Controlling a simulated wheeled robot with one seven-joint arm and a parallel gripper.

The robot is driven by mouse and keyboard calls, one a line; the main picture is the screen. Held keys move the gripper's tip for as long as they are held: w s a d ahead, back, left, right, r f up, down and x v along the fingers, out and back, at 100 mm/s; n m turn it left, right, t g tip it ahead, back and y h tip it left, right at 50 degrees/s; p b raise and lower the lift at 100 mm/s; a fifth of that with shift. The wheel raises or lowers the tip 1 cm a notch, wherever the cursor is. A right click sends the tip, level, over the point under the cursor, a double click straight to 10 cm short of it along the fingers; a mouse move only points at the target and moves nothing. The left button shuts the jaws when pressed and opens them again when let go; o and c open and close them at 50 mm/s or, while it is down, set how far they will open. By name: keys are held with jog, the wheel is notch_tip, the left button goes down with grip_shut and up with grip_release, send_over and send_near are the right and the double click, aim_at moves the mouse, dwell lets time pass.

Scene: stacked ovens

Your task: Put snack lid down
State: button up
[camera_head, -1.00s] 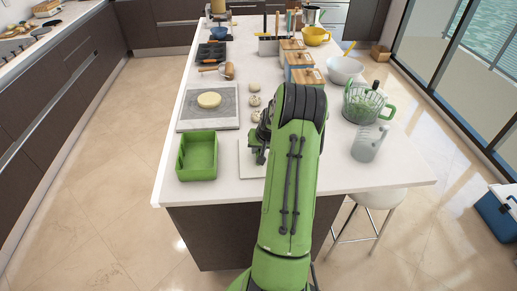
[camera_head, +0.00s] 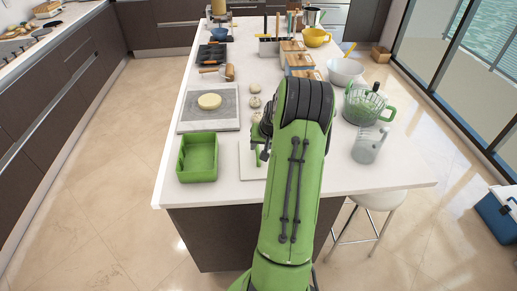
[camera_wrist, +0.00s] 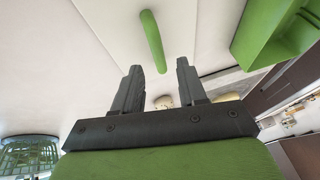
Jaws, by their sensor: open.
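A narrow green piece with rounded ends (camera_wrist: 153,40), which I take to be the snack lid, rests on a pale board (camera_wrist: 120,20) in the wrist view. In the head view only a bit of green (camera_head: 258,159) shows on the white board (camera_head: 247,170), beside my arm. My gripper (camera_wrist: 159,64) is open and empty. Its two dark fingers are apart, with the green piece lying beyond their tips and not between them. The open green box (camera_head: 198,157) stands left of the board, and it also shows in the wrist view (camera_wrist: 275,30).
A grey mat (camera_head: 209,118) with a round of dough (camera_head: 209,101) lies behind the box. A clear jug (camera_head: 369,145) and a green-handled basket (camera_head: 362,104) stand to the right of my arm. Small dough rounds lie behind the board. The counter's front left corner is clear.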

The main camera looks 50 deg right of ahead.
jog(key=v, duration=0.8)
jog(key=w+a+r+n, duration=0.1)
jog(key=a+r+n, duration=0.35)
jog(key=a, duration=0.75)
jog(key=w+a+r+n, duration=0.1)
jog(key=a+r, duration=0.6)
jog(key=a, duration=0.5)
jog(key=s+a+r+n+t+y, duration=0.1)
jog(key=s+a+n, duration=0.3)
jog(key=s+a, duration=1)
jog(key=shift+n+y, duration=0.35)
jog(key=shift+y, duration=0.15)
jog(key=shift+s+r, duration=0.1)
